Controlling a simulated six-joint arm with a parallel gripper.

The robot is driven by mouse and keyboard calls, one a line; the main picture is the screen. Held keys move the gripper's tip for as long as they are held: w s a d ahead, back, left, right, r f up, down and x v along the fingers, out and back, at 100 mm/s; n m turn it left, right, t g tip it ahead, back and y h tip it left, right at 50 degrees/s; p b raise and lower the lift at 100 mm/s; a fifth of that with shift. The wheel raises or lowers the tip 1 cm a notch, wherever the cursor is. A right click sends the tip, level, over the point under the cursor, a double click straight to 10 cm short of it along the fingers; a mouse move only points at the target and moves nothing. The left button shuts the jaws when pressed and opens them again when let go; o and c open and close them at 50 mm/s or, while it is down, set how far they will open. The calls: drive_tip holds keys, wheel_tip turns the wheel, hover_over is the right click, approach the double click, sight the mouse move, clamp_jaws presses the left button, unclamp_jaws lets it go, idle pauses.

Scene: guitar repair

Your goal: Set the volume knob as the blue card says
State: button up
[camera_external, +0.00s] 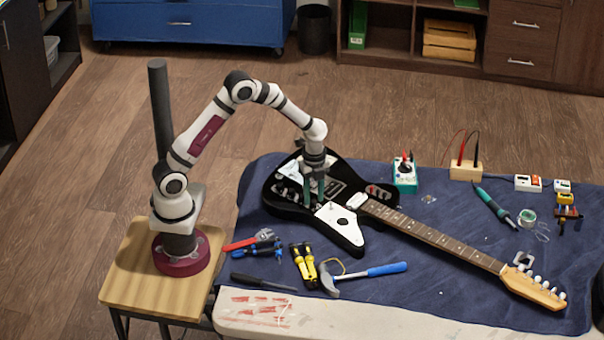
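The black electric guitar (352,240) lies on the blue cloth, its neck pointing to the lower right. A white plate (333,213) with a dark round spot is on its body. A pale bluish card-like piece (291,170) lies on the upper left of the body; I cannot tell if it is the blue card, and no writing is readable. My gripper (314,196) points down over the body, its teal fingers close above or at the surface beside the white plate. The fingers' gap is too small to judge. I cannot pick out the volume knob; the gripper may hide it.
Pliers (258,248), a yellow-handled tool (303,264) and a blue-handled hammer (372,272) lie in front of the guitar. A teal meter (404,176), a wooden block with leads (465,171) and a soldering iron (493,207) lie behind the neck.

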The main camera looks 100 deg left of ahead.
drive_tip(key=shift+r, duration=2.95)
wheel_tip(320, 180, up, 6)
drive_tip(key=s+d+r+n+y, duration=0.1)
drive_tip(key=s+d+r+n, duration=0.15)
drive_tip(key=s+d, duration=0.5)
drive_tip(key=s+d+r+n, duration=0.1)
drive_tip(key=s+d+r, duration=0.2)
drive_tip(key=s+d, duration=0.45)
drive_tip(key=s+d+f+n, duration=0.1)
drive_tip(key=s+d+n, duration=0.1)
drive_tip(key=s+d, duration=0.2)
drive_tip(key=s, duration=0.2)
drive_tip(key=shift+s+d+f+y, duration=0.3)
drive_tip(key=shift+f+y, duration=0.1)
